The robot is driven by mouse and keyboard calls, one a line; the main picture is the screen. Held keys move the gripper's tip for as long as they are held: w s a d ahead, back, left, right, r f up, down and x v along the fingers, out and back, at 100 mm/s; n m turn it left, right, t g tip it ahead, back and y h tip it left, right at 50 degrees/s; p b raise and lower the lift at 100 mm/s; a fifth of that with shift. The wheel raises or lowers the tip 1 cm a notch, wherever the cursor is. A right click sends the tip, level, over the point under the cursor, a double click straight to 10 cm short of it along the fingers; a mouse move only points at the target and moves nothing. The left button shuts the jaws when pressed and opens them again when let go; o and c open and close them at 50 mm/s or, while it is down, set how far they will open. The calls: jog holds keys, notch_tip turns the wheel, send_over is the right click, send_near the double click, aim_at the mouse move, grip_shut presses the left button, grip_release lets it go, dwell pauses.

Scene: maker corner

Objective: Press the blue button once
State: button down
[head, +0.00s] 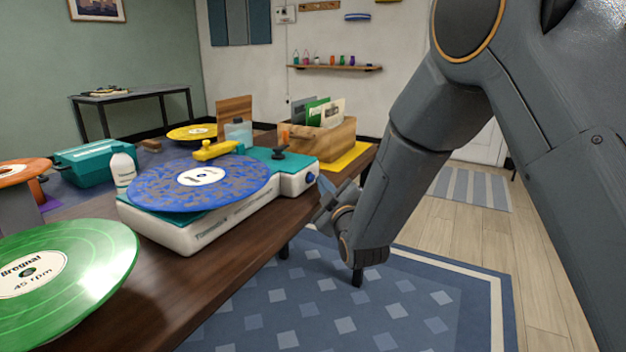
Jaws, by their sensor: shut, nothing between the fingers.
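The blue button (311,178) is a small round knob-like piece on the white right end of the record player (187,236). The player has a teal top and carries a speckled blue record. My gripper (325,193) is shut and empty, just right of and slightly below the button in the picture, beyond the table's edge. A gap seems to show between the fingertips and the button, but I cannot tell the depth for sure.
Free floor with a blue rug (400,322) lies right of the table.

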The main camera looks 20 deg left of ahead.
jog(key=shift+a, duration=0.55)
dwell(0.6)
jog(key=shift+d, duration=1)
jog(key=shift+d, duration=0.1)
jog(key=shift+s+d+p, duration=0.15)
jog(key=shift+d+p, duration=0.05)
jog(key=shift+d, duration=1)
jog(key=shift+s+d+p, duration=0.1)
jog(key=shift+d+p, duration=0.1)
jog(key=shift+d, duration=1)
